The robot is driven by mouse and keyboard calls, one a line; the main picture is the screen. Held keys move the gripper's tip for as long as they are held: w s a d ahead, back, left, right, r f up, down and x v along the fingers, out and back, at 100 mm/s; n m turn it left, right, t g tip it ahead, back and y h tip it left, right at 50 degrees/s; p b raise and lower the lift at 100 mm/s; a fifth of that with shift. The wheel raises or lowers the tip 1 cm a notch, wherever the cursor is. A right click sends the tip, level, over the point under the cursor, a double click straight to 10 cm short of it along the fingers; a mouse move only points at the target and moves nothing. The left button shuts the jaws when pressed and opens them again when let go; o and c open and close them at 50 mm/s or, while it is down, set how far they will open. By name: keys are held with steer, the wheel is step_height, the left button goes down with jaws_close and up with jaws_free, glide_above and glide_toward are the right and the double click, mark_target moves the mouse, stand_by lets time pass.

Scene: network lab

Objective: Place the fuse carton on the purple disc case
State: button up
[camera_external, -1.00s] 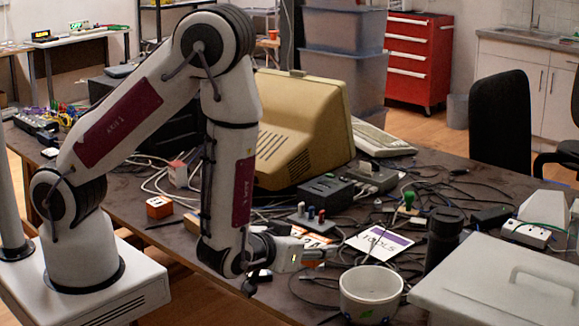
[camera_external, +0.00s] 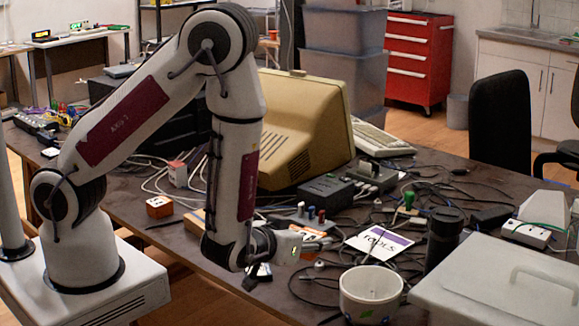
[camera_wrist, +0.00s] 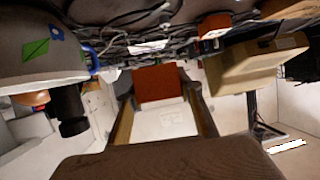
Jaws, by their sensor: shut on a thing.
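The fuse carton (camera_wrist: 160,83) shows in the wrist view as an orange-red and white box. It sits between the two fingers of my gripper (camera_wrist: 165,100), which is shut on it. In the external view my gripper (camera_external: 291,246) is low over the front of the table, left of the purple disc case. Its fingertips are turned away and hard to see there, and I cannot clearly make out the held carton. The purple disc case (camera_external: 378,243) lies flat on the table, white with a purple band and the word TOOLS. I cannot make it out in the wrist view.
A white mug (camera_external: 371,297) stands in front of the case; it also shows in the wrist view (camera_wrist: 40,60). A dark bottle (camera_external: 443,238) stands right of the case. A grey lidded box (camera_external: 500,288) is at front right. Cables lie around the case. A beige monitor (camera_external: 300,140) is behind.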

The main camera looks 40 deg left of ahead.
steer(key=w+a+n+y, duration=0.1)
steer(key=w+a+y, duration=0.1)
steer(key=w+a, duration=0.35)
steer(key=r+m+h, duration=0.1)
steer(key=m+h, duration=0.1)
steer(key=h, duration=0.2)
glide_above(372, 245)
steer(key=shift+r, duration=0.2)
steer(key=shift+f, duration=0.1)
steer(key=shift+f, duration=3)
steer(key=shift+f, duration=0.1)
